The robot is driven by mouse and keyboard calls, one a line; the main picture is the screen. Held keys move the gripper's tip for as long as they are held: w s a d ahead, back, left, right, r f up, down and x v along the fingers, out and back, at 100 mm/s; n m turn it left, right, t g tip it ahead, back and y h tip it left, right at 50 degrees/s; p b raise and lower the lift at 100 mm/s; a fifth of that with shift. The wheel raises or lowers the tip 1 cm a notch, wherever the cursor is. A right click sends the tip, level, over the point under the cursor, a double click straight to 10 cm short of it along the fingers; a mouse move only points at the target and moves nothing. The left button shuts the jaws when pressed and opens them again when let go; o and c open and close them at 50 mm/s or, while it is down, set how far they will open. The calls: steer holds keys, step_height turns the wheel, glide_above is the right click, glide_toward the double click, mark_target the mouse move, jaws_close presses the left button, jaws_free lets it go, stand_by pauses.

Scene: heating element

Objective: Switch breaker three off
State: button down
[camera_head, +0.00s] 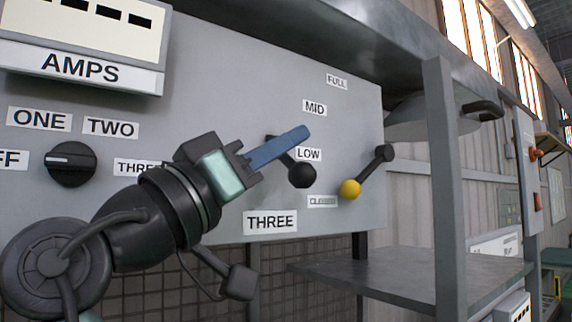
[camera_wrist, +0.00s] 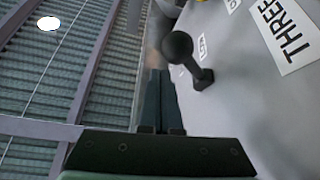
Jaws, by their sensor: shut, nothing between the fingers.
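The THREE label (camera_head: 270,222) is on the lower part of a grey panel (camera_head: 230,60). Above it a black lever with a ball knob (camera_head: 302,175) slants down to the right; my fingers cover part of its shaft. My gripper (camera_head: 306,132) is shut, its blue fingers pointing up and right across the lever. In the wrist view the knob (camera_wrist: 177,46) is just above and right of the fingertips (camera_wrist: 158,72), with the THREE label (camera_wrist: 285,30) to the right. I cannot tell whether the fingers touch the lever.
A second lever with a yellow knob (camera_head: 349,189) is to the right, by the labels FULL, MID, LOW and CLOSED. A black rotary switch (camera_head: 71,164) and an AMPS meter (camera_head: 82,45) are on the left. A grey post (camera_head: 448,180) and shelf (camera_head: 410,280) stand at right.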

steer(key=shift+w+a+f+m+b, duration=0.15)
steer(key=shift+f+m+b, duration=0.15)
steer(key=shift+f+b, duration=0.5)
steer(key=shift+w+f, duration=0.1)
steer(key=shift+f, duration=0.05)
steer(key=shift+f+b, duration=0.1)
steer(key=shift+b, duration=0.2)
